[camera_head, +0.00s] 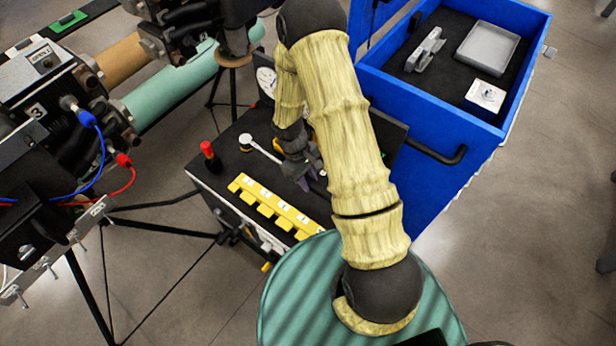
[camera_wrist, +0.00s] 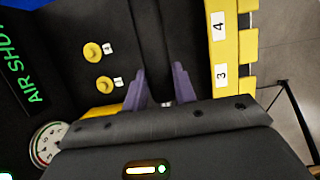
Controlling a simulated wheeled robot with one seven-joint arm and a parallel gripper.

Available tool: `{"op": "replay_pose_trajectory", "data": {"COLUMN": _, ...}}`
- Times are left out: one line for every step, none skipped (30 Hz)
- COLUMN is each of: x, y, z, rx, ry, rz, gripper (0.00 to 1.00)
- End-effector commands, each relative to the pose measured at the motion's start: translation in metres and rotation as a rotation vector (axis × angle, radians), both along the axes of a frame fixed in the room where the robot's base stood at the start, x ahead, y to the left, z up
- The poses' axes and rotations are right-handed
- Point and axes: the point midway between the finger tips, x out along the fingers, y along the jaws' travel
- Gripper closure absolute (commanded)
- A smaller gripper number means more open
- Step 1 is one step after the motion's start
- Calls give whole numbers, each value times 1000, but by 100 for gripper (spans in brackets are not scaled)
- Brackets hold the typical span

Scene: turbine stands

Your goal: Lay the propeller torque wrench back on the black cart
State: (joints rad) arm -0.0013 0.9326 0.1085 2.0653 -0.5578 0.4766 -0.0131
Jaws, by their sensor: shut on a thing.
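The torque wrench (camera_head: 263,150) is a thin silver bar with a round head at its left end, seen over the black cart (camera_head: 222,168). My gripper (camera_head: 308,176) is at the wrench's right end, low over the cart top, and is shut on it. Its purple fingers also show in the wrist view (camera_wrist: 159,88), with a gap between them and only a small pale bit low between them. The cart's dark top (camera_wrist: 192,45) lies below the fingers. My arm hides part of the cart, and I cannot tell if the wrench touches it.
A yellow numbered rack (camera_head: 278,207) runs along the cart's front edge; it also shows in the wrist view (camera_wrist: 220,55). A red-topped knob (camera_head: 208,153) stands at the left corner. A gauge (camera_head: 266,80) is at the back. A blue drawer (camera_head: 435,110) stands right.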

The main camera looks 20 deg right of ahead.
Motion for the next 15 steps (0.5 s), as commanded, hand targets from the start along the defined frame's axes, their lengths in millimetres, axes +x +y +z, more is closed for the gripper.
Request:
{"op": "replay_pose_trajectory", "data": {"x": 0, "y": 0, "z": -10, "rx": 1, "ry": -1, "rz": 0, "gripper": 100}}
{"op": "replay_pose_trajectory", "data": {"x": 0, "y": 0, "z": -13, "rx": 1, "ry": -1, "rz": 0, "gripper": 100}}
{"op": "replay_pose_trajectory", "data": {"x": 0, "y": 0, "z": -17, "rx": 1, "ry": -1, "rz": 0, "gripper": 100}}
{"op": "replay_pose_trajectory", "data": {"x": 0, "y": 0, "z": -20, "rx": 1, "ry": -1, "rz": 0, "gripper": 100}}
{"op": "replay_pose_trajectory", "data": {"x": 0, "y": 0, "z": -23, "rx": 1, "ry": -1, "rz": 0, "gripper": 100}}
{"op": "replay_pose_trajectory", "data": {"x": 0, "y": 0, "z": -27, "rx": 0, "ry": -1, "rz": -1, "gripper": 100}}
{"op": "replay_pose_trajectory", "data": {"x": 0, "y": 0, "z": -30, "rx": 1, "ry": -2, "rz": -1, "gripper": 100}}
{"op": "replay_pose_trajectory", "data": {"x": 1, "y": 0, "z": -33, "rx": 1, "ry": -2, "rz": -1, "gripper": 100}}
{"op": "replay_pose_trajectory", "data": {"x": 1, "y": 0, "z": -38, "rx": 1, "ry": -2, "rz": -2, "gripper": 100}}
{"op": "replay_pose_trajectory", "data": {"x": 1, "y": 0, "z": -41, "rx": 1, "ry": -2, "rz": -2, "gripper": 100}}
{"op": "replay_pose_trajectory", "data": {"x": 1, "y": 0, "z": -44, "rx": 1, "ry": -2, "rz": -2, "gripper": 100}}
{"op": "replay_pose_trajectory", "data": {"x": 1, "y": 0, "z": -47, "rx": 0, "ry": -2, "rz": -1, "gripper": 100}}
{"op": "replay_pose_trajectory", "data": {"x": 1, "y": 0, "z": -50, "rx": 0, "ry": -2, "rz": -1, "gripper": 100}}
{"op": "replay_pose_trajectory", "data": {"x": 1, "y": 0, "z": -53, "rx": 0, "ry": -2, "rz": -1, "gripper": 100}}
{"op": "replay_pose_trajectory", "data": {"x": 1, "y": 0, "z": -56, "rx": 0, "ry": -2, "rz": -1, "gripper": 100}}
